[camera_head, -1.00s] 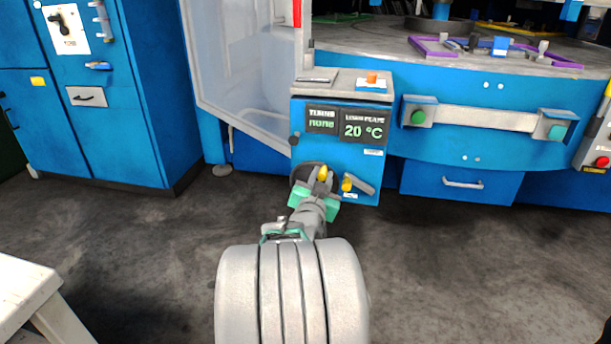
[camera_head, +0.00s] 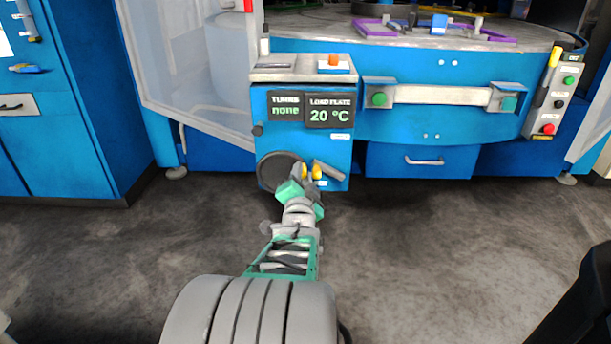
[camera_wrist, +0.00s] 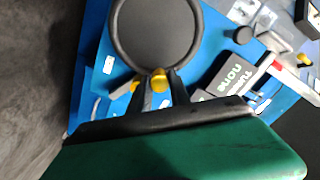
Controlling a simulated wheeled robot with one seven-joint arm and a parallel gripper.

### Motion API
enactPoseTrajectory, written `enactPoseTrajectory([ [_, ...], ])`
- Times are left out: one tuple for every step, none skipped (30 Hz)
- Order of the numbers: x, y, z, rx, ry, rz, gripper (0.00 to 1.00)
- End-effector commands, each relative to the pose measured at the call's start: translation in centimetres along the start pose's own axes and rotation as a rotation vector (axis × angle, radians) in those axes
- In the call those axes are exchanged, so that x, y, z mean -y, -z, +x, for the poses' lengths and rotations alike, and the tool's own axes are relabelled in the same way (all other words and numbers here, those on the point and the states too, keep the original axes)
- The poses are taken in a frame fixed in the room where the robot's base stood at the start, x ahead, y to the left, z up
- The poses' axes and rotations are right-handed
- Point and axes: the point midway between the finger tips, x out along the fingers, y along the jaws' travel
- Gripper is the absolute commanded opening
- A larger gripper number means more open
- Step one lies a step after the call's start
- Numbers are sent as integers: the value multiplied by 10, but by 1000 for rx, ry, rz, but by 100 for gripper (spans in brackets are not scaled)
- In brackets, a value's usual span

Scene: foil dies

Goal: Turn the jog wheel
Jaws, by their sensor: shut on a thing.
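The jog wheel (camera_head: 276,170) is a dark round disc low on the front of the blue control box (camera_head: 300,150). A yellow knob (camera_head: 304,170) stands at its right edge. My gripper (camera_head: 299,180) reaches up to this knob and partly covers the wheel's lower right. In the wrist view the wheel (camera_wrist: 157,35) fills the top middle. My gripper's dark fingers (camera_wrist: 161,90) are closed around the yellow knob (camera_wrist: 158,79) at the wheel's rim. The box display (camera_head: 285,105) reads "TURNS none" and "LOAD PLATE 20 °C".
A grey lever (camera_head: 329,169) with its own yellow tip sits close right of the wheel knob. A white rail handle (camera_head: 441,95) and a drawer (camera_head: 420,160) are to the right. A blue cabinet (camera_head: 75,100) stands left. The floor around my arm is clear.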

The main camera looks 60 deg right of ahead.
Motion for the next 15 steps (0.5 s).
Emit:
enactPoseTrajectory([
  [-1, -1, 0, 2, -2, 1, 0],
  [-1, -1, 0, 2, -2, 1, 0],
  [0, -2, 0, 3, -1, 2, 0],
  [-1, -2, 0, 3, -1, 2, 0],
  [-1, -2, 0, 3, -2, 1, 0],
  [-1, -2, 0, 3, -2, 1, 0],
  [-1, -2, 0, 3, -2, 1, 0],
  [-1, -2, 0, 3, -2, 1, 0],
  [-1, -2, 0, 3, -2, 1, 0],
  [-1, -2, 0, 3, -2, 1, 0],
  [-1, -2, 0, 3, -2, 1, 24],
  [-1, -2, 0, 4, -2, 1, 27],
  [-1, -2, 0, 4, -2, 1, 30],
  [-1, -2, 0, 3, -2, 1, 32],
  [-1, -2, 0, 3, -2, 1, 36],
])
